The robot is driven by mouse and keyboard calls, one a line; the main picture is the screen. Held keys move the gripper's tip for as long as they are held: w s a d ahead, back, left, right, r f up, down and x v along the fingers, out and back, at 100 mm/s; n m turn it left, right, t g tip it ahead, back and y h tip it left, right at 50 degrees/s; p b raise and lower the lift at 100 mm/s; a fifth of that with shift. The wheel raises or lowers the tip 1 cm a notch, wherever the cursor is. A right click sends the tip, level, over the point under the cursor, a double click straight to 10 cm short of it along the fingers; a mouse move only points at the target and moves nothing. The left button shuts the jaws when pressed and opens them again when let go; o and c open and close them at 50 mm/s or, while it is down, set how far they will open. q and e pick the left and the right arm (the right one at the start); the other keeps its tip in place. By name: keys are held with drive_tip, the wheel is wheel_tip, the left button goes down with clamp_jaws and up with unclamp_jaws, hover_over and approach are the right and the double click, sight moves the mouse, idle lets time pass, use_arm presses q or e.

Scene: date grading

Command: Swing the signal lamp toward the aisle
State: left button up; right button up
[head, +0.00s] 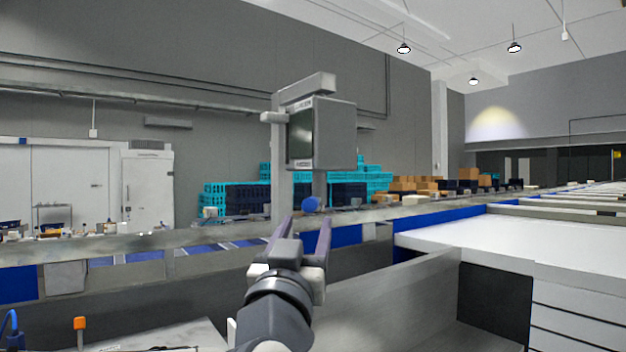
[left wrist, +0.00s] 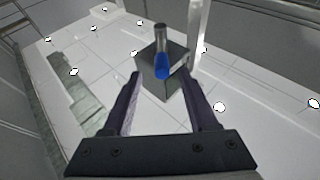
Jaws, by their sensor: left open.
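A grey box-shaped head (head: 332,135), seemingly the signal lamp, hangs from a bracket on a pale post (head: 279,180). Its dark panel (head: 301,137) faces left. A short grey rod ends in a blue knob (head: 311,204) below the box. My left gripper (head: 306,222) is open and points up toward the knob, its fingers to either side of it in the picture. In the left wrist view the blue knob (left wrist: 161,72) shows between the open fingertips, with the grey box (left wrist: 174,78) behind it. I cannot tell whether the fingers touch the knob. My right gripper is out of view.
A conveyor rail (head: 190,238) runs across behind the gripper. Teal crates (head: 237,195) and cardboard boxes (head: 415,184) stand behind. A white surface (head: 470,243) lies to the right. An orange-topped post (head: 80,324) stands at the lower left.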

use_arm(q)
drive_tip(key=p, duration=0.5)
approach(314, 195)
drive_tip(key=r, duration=0.1)
drive_tip(key=w+d+r, duration=0.1)
drive_tip(key=r, duration=0.2)
drive_tip(key=shift+w+d, duration=0.15)
drive_tip(key=shift+w, duration=0.2)
drive_tip(key=shift+w+d+r, duration=0.1)
drive_tip(key=shift+w, duration=0.55)
clamp_jaws()
